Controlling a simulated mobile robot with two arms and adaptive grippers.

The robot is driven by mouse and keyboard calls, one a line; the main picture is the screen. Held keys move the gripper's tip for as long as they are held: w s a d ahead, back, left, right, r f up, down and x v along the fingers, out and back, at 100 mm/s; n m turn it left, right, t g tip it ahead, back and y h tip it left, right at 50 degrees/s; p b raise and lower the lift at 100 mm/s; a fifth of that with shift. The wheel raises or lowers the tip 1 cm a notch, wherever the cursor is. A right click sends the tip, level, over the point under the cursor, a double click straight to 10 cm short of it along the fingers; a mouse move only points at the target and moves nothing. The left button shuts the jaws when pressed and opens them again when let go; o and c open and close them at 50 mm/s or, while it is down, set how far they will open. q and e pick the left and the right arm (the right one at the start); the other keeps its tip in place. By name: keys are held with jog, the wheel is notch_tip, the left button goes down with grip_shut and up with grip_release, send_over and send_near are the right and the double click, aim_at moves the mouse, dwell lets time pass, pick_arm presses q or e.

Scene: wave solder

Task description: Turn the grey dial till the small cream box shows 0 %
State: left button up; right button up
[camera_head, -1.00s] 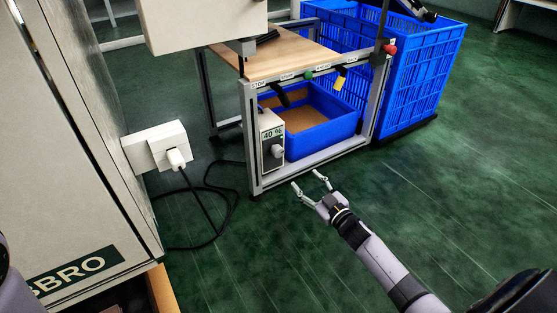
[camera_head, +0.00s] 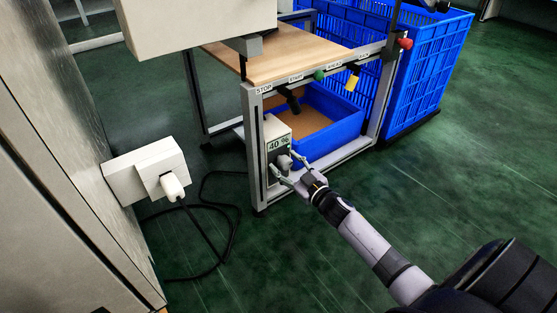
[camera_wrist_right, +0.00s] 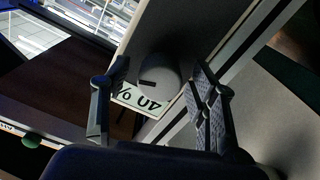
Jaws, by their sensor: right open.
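The small cream box (camera_head: 279,129) stands on the lower shelf of the metal-framed table, and its display reads 40 %. The grey dial (camera_head: 284,162) is on its front below the display. In the right wrist view the dial (camera_wrist_right: 158,72) is a round grey knob with a dark mark, and the 40 % label (camera_wrist_right: 138,100) shows upside down. My right gripper (camera_head: 291,172) is open at the dial. In the right wrist view its fingers (camera_wrist_right: 155,100) stand on either side of the dial, apart from each other; contact cannot be told. My left gripper is out of view.
A blue bin (camera_head: 333,134) stands right beside the box on the shelf. The table's metal post (camera_head: 252,150) stands just left of the box. A white plug and socket (camera_head: 150,171) with a black cable (camera_head: 233,225) are at left. Large blue crates (camera_head: 430,75) stand behind.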

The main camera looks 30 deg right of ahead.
jog(key=shift+w, duration=0.15)
jog(key=c, duration=1.2)
jog(key=shift+o, duration=0.2)
